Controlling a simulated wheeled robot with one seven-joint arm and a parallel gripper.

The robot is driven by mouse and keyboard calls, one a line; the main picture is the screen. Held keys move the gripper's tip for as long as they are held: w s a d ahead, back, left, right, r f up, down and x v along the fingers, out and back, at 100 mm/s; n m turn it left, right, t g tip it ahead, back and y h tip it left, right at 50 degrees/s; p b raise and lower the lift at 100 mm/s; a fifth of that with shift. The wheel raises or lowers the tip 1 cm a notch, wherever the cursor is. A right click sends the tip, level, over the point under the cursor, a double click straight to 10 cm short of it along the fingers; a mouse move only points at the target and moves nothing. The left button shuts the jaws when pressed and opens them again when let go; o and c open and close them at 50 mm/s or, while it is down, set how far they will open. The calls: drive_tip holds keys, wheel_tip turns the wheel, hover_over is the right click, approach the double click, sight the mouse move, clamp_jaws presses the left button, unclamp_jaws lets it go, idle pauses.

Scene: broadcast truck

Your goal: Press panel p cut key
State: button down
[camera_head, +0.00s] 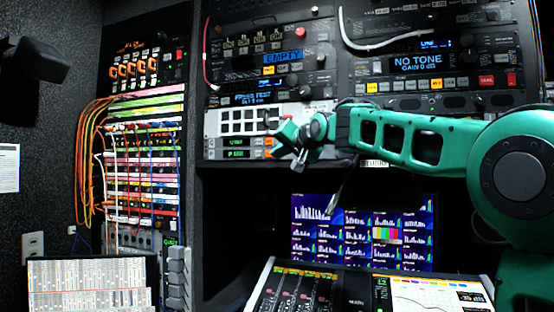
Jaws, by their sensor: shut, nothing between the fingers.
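A light-grey panel (212,122) with several white square keys sits in the rack. Below it are two narrow rows with green displays; the lower display (236,154) seems to start with "P". Small orange keys (268,142) lie at the right of these rows. Their labels are too small to read, so I cannot tell which is the cut key. My gripper (274,123) is shut and empty, in front of the right part of the grey panel and its rows. My green wrist hides part of them. I cannot tell whether the fingertips touch anything.
Rack units with knobs and displays, one reading "NO TONE" (415,62), stand above my arm. Below are a monitor wall (362,232) and a mixing desk (262,287). A patch bay with orange cables (90,150) is at left. A dark recess lies under the panel.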

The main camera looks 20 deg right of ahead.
drive_tip(key=shift+w+d, duration=0.1)
drive_tip(key=shift+w+d, duration=0.2)
drive_tip(key=shift+w+d, duration=0.2)
drive_tip(key=shift+w, duration=0.05)
idle(1.0)
drive_tip(key=shift+s, duration=0.15)
idle(0.3)
drive_tip(key=shift+s+a, duration=0.4)
drive_tip(key=shift+s, duration=0.05)
drive_tip(key=shift+s, duration=0.1)
drive_tip(key=s+a, duration=0.1)
drive_tip(key=s, duration=0.1)
drive_tip(key=s+a, duration=0.2)
idle(0.5)
idle(0.6)
